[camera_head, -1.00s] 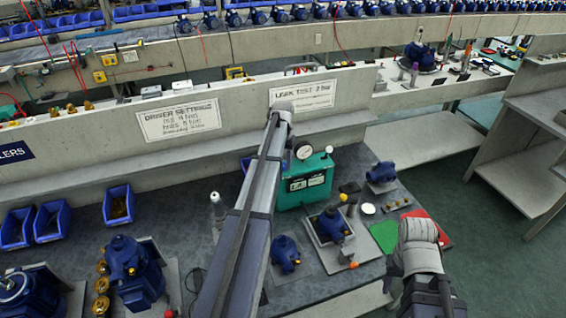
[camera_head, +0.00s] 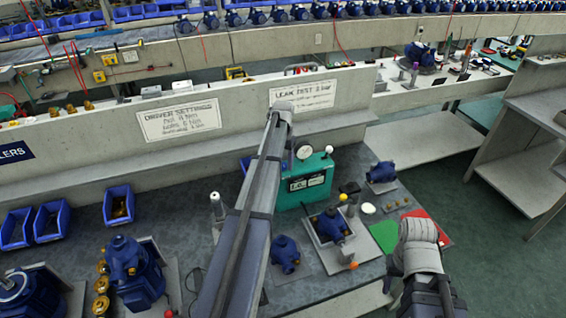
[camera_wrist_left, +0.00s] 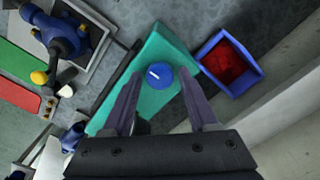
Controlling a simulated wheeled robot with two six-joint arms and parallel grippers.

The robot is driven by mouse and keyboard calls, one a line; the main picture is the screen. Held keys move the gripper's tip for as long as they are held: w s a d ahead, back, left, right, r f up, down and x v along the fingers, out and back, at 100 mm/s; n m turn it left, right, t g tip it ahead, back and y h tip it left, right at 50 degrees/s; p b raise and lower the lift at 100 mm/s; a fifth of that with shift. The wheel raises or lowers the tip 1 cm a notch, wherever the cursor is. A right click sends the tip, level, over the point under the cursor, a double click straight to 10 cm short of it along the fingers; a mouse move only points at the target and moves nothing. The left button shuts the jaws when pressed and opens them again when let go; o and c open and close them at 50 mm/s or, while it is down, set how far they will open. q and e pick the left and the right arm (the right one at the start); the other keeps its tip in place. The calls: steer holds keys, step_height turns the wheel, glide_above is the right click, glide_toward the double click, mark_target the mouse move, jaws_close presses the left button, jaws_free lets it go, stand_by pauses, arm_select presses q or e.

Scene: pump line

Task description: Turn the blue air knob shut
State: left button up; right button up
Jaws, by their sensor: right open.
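The blue air knob (camera_wrist_left: 160,76), round with a white mark on top, sits on the green test box (camera_wrist_left: 178,45). My left gripper (camera_wrist_left: 160,73) is open in the left wrist view, one finger on each side of the knob with a small gap showing at both sides. I cannot tell how far the tips are above the box. In the head view the green box (camera_head: 322,165) stands behind my left arm, which hides the knob and the left fingers. My right gripper (camera_head: 388,284) is low at the right, mostly hidden by its own wrist, open and away from the box.
A pressure gauge (camera_head: 303,150) rises from the box. A blue bin with red contents (camera_wrist_left: 231,63) stands close beside it. A blue pump in a tray (camera_head: 331,226), a green mat (camera_head: 383,236) and a red mat (camera_head: 430,226) lie nearby. A concrete wall (camera_head: 215,115) runs behind.

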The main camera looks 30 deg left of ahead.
mark_target(283, 165)
arm_select(q)
steer(key=shift+o, duration=0.7)
steer(key=shift+r, duration=0.1)
step_height(283, 165, up, 8)
steer(key=p, duration=0.8)
steer(key=shift+f, duration=0.2)
steer(key=s+d+f+m+b, duration=0.1)
steer(key=s+d, duration=0.3)
steer(key=d, duration=0.6)
steer(key=s+d+f+m+b, duration=0.1)
steer(key=s+d, duration=0.4)
steer(key=d, duration=0.6)
steer(key=s+d+f+m+y+b, duration=0.1)
steer(key=s+d+f+m+b, duration=0.1)
steer(key=s+d, duration=1.4)
steer(key=shift+s+m, duration=0.3)
steer(key=shift+s, duration=0.75)
